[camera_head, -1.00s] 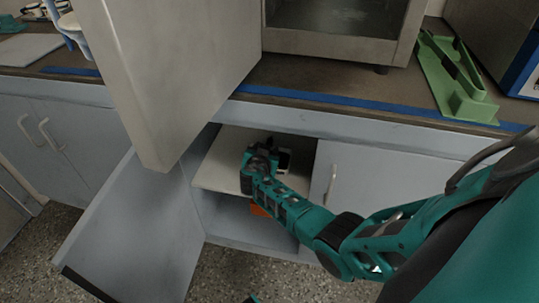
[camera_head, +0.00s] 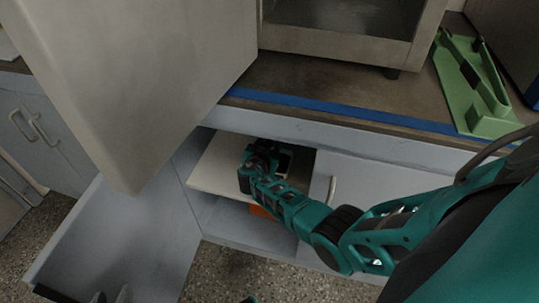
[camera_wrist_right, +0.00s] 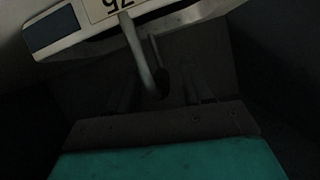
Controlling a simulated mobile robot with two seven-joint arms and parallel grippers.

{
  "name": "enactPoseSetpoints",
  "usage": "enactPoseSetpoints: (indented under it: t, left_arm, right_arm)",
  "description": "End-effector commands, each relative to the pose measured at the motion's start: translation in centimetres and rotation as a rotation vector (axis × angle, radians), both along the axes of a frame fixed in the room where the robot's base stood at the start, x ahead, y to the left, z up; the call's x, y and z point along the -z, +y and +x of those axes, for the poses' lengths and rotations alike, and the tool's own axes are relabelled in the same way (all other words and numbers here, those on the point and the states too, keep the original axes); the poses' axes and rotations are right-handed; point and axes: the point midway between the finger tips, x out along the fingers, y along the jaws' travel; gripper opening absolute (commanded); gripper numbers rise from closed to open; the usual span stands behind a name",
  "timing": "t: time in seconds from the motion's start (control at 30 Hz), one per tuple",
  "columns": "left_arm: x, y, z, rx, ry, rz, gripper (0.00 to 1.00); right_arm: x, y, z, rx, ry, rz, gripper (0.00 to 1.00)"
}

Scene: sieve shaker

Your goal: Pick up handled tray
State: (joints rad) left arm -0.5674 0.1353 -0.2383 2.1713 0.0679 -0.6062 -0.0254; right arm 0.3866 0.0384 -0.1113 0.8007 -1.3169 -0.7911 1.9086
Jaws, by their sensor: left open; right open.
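In the right wrist view a pale-edged tray with an upside-down "75" label (camera_wrist_right: 112,8) lies at the top. A light handle bar (camera_wrist_right: 140,55) reaches from it towards my right gripper (camera_wrist_right: 158,95). The bar's end lies between the open fingers, which are dark; I cannot tell whether they touch it. In the head view my right arm reaches into the open cabinet, and its wrist hides the fingers and most of the tray.
The tray is on the pale cabinet shelf (camera_head: 215,172), with an orange object (camera_head: 260,211) below. The open cabinet door (camera_head: 125,235) stands left. A large grey door (camera_head: 130,80) hangs over the counter edge. A green holder (camera_head: 470,90) stands on the counter at right.

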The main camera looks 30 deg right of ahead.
Motion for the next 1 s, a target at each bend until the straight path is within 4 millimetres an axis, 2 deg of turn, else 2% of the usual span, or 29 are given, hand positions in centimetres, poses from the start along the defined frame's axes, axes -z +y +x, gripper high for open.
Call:
enactPoseSetpoints:
  t: [0.3, 0.83, 1.0]
  left_arm:
    - [0.0, -0.01, 0.0, 0.0, 0.0, 0.0, 0.43]
    - [0.01, 0.0, 0.01, 0.0, 0.0, 0.0, 0.43]
    - [0.01, 0.0, 0.01, 0.0, 0.0, 0.0, 0.43]
  right_arm:
    - [0.08, 0.11, -0.05, 0.0, 0.001, 0.001, 0.51]
    - [0.07, 0.08, -0.04, 0.0, 0.0, 0.001, 0.01]
    - [0.07, 0.06, -0.04, 0.0, -0.001, 0.001, 0.0]
